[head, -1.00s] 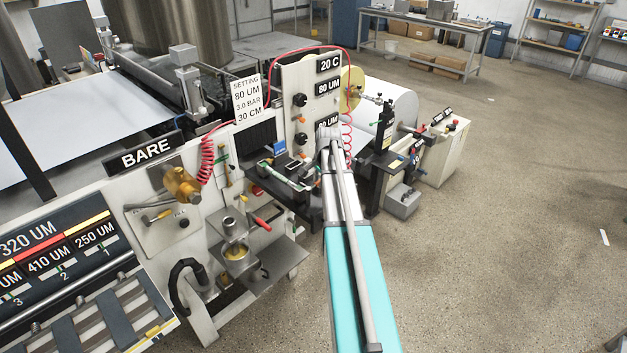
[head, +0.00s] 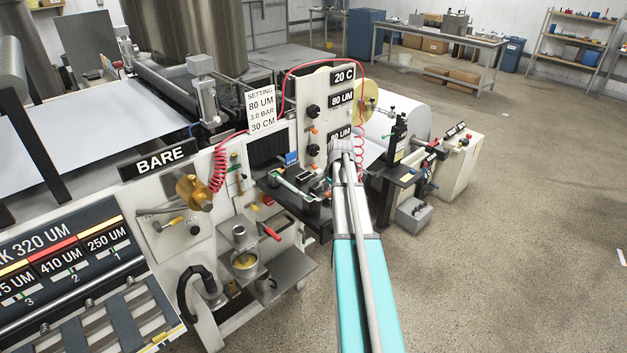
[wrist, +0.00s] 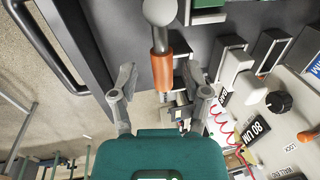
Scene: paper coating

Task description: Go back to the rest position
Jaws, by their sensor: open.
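My gripper (wrist: 162,102) is open in the wrist view, its two grey fingers spread apart with nothing held between them. An orange-brown handle (wrist: 162,71) with a grey round knob at its end lies just beyond the fingertips, in line with the gap. I cannot tell how far it is from the fingers. In the head view my arm reaches forward to the front of the coating machine (head: 215,145), beside its panel. My gripper is hidden there behind the arm.
The machine's upright panel (head: 325,90) with black knobs and a red coiled hose stands close to the arm's end. A BARE sign (head: 163,163) and a cup (head: 246,262) on a metal shelf are to the left. Open floor (head: 520,230) lies to the right.

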